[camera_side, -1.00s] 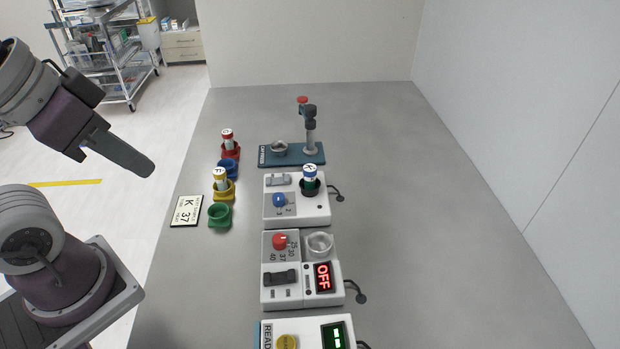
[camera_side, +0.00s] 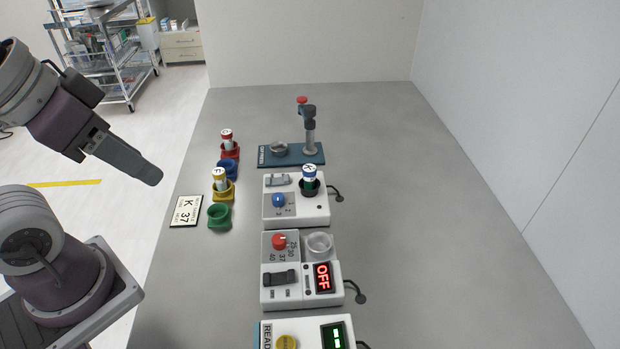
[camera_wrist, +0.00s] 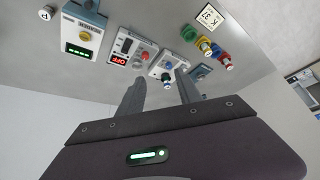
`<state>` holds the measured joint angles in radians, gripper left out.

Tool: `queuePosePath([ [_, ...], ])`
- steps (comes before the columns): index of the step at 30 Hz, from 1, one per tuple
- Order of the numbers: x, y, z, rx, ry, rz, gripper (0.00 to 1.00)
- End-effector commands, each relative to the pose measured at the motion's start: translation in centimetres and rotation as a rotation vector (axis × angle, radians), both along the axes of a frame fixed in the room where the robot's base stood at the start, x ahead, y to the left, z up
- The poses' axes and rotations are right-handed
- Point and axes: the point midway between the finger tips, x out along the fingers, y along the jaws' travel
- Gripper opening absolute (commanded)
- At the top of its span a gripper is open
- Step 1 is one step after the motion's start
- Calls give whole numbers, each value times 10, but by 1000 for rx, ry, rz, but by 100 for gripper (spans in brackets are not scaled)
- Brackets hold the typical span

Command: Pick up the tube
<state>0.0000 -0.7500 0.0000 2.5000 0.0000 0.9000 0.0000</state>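A blue-capped tube (camera_side: 309,174) marked K stands upright in a dark socket on the white unit with the blue knob (camera_side: 279,200). A yellow-capped tube (camera_side: 220,178) stands in the yellow holder, and a red-capped tube (camera_side: 227,138) stands in the red holder. My gripper (camera_side: 150,176) is above and left of the bench, well apart from all tubes. In the wrist view, my gripper's two fingers (camera_wrist: 162,92) are spread with nothing between them. The tubes are small there.
The blue holder (camera_side: 228,168) and green holder (camera_side: 219,216) look empty. A card reading K 37 (camera_side: 186,211) lies to their left. A unit showing OFF (camera_side: 290,293) and a reader (camera_side: 305,322) are nearer the camera. A capper (camera_side: 310,138) stands behind. The bench's right side is clear.

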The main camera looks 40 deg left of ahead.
Motion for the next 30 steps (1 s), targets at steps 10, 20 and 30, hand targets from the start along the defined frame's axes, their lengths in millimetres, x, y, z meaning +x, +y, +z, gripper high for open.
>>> queuePosePath([
  [10,2,0,0,-2,-1,0,54],
  [20,179,-33,-46,-166,-176,119,54],
  [30,295,-24,-188,1,-560,236,54],
])
